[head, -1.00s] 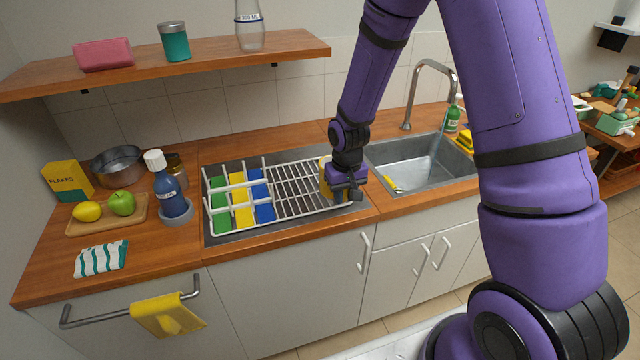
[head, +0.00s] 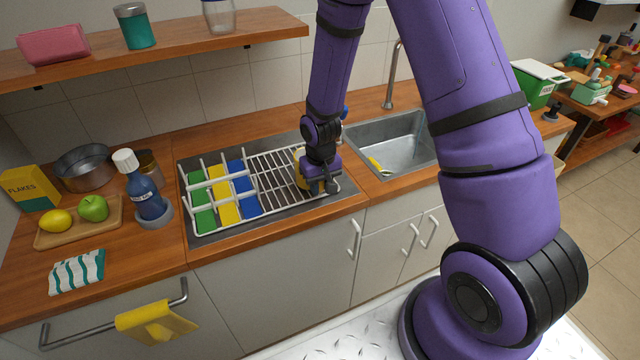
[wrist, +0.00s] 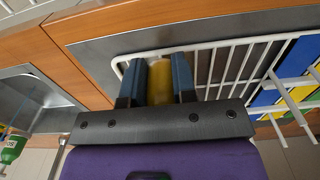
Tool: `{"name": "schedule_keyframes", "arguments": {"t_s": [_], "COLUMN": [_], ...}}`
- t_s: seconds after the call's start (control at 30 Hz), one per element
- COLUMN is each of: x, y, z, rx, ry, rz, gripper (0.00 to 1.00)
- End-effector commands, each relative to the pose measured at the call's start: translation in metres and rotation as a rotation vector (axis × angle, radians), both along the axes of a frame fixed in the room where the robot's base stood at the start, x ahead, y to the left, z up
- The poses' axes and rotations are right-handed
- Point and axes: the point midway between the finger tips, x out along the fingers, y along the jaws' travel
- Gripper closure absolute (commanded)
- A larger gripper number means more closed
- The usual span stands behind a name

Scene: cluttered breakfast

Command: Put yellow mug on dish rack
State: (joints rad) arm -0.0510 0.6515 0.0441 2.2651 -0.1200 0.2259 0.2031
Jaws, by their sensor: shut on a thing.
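The yellow mug (head: 300,168) is at the right end of the white wire dish rack (head: 262,212), mostly hidden behind my gripper in the head view. My gripper (head: 318,186) points down over that end of the rack. In the wrist view my gripper (wrist: 158,80) has its two fingers closed on either side of the yellow mug (wrist: 160,82), inside the rack's rim and over its wires. I cannot tell whether the mug's base touches the wires.
Green, yellow and blue plates (head: 222,196) stand in the rack's left part; its middle wires are bare. The sink (head: 400,145) with a yellow-handled utensil (head: 376,164) lies to the right. A blue bottle (head: 143,188) stands left of the rack. A shelf (head: 180,52) hangs above.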

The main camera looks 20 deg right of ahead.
Motion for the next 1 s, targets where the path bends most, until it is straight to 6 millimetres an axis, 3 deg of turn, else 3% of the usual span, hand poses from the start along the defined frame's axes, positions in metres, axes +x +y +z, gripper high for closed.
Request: {"name": "schedule_keyframes", "arguments": {"t_s": [0.03,0.13,0.53,1.0], "x": [0.000,0.000,0.001,0.001], "y": [0.000,0.000,0.000,0.000], "z": [-0.001,0.000,0.007,0.083], "rx": [0.000,0.000,0.000,0.000], "ry": [0.000,0.000,-0.002,-0.005], "rz": [0.000,0.000,0.000,0.000], "gripper": [0.70,0.49,0.49,0.49]}}
